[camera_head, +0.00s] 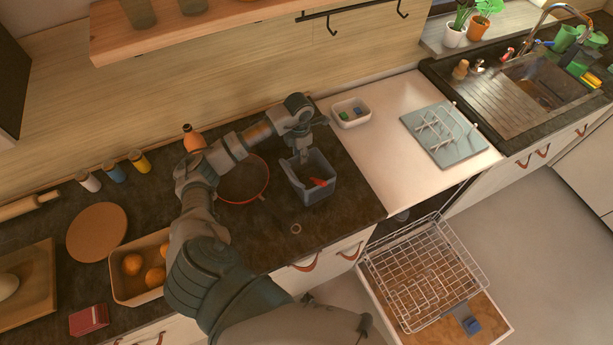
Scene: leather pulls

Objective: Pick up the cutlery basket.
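The cutlery basket (320,193) appears to be the grey-blue open-topped bin on the dark counter, left of the white worktop. An orange-red item (318,182) shows inside it. My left arm comes in from the lower left and bends over the counter. My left gripper (301,156) points down at the basket's back rim. Its fingertips are small and partly merge with the rim, so I cannot tell whether they grip it or are open. The basket stands upright and looks to rest on the counter. My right gripper is not in view.
A red-rimmed pan (243,198) sits just left of the basket. A small white tub (350,112) and a pegged drying rack (444,135) stand on the white worktop. A wire dish rack (425,270) is pulled out below. The counter in front of the basket is mostly clear.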

